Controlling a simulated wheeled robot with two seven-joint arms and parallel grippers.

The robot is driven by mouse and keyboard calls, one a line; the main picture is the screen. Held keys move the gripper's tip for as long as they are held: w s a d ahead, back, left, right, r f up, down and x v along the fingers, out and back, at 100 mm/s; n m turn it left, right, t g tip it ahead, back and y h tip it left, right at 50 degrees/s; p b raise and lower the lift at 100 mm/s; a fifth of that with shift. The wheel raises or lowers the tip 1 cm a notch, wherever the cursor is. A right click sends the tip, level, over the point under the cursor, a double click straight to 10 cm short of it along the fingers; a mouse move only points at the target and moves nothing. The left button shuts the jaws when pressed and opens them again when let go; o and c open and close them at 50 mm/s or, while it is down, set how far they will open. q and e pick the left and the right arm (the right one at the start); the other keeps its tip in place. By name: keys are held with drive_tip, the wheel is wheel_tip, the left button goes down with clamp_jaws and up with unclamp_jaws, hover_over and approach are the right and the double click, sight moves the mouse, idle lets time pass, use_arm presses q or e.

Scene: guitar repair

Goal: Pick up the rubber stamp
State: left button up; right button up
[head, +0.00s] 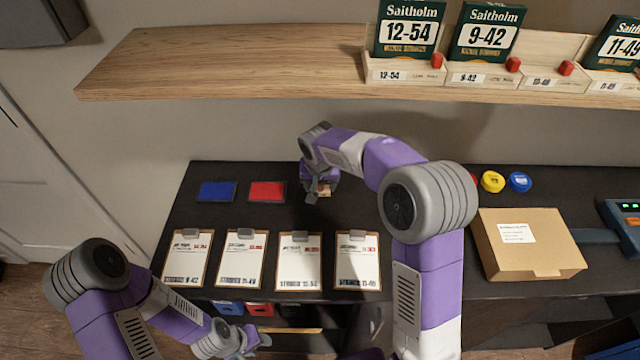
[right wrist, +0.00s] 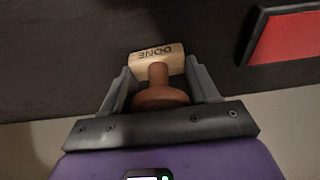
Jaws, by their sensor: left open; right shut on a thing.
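The rubber stamp has a wooden block marked "DONE" and a brown handle; it shows in the right wrist view (right wrist: 157,62) and, small, in the head view (head: 323,190). My right gripper (head: 321,188) is shut on the stamp, which sits between its two fingers in the right wrist view (right wrist: 160,85). It is over the back of the dark table, right of the red ink pad (head: 267,191). I cannot tell whether the stamp touches the table. My left gripper (head: 258,341) is low in front of the table, open and empty, away from the stamp.
A blue pad (head: 217,191) lies left of the red pad. Several clipboards (head: 300,262) line the table's front. A cardboard box (head: 530,243) and yellow (head: 492,181) and blue (head: 520,182) round items are at right. A wooden shelf (head: 240,62) with string packs hangs above.

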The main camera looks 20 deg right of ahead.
drive_tip(key=shift+s+r+p, duration=0.15)
drive_tip(key=shift+r+p, duration=0.15)
drive_tip(key=shift+r, duration=0.35)
drive_tip(key=p+v, duration=0.1)
drive_tip(key=v, duration=0.2)
drive_tip(key=w+p+v, duration=0.1)
drive_tip(key=v, duration=0.2)
drive_tip(key=shift+w+d+r, duration=0.1)
drive_tip(key=shift+w+r, duration=0.1)
drive_tip(key=shift+r, duration=0.1)
drive_tip(key=s+a, duration=0.1)
drive_tip(key=s, duration=0.5)
drive_tip(key=s+a, duration=0.2)
drive_tip(key=s, duration=0.4)
drive_tip(key=s+a, duration=0.2)
drive_tip(key=s, duration=0.4)
drive_tip(key=shift+s+a+f, duration=0.15)
drive_tip(key=shift+s+f, duration=0.2)
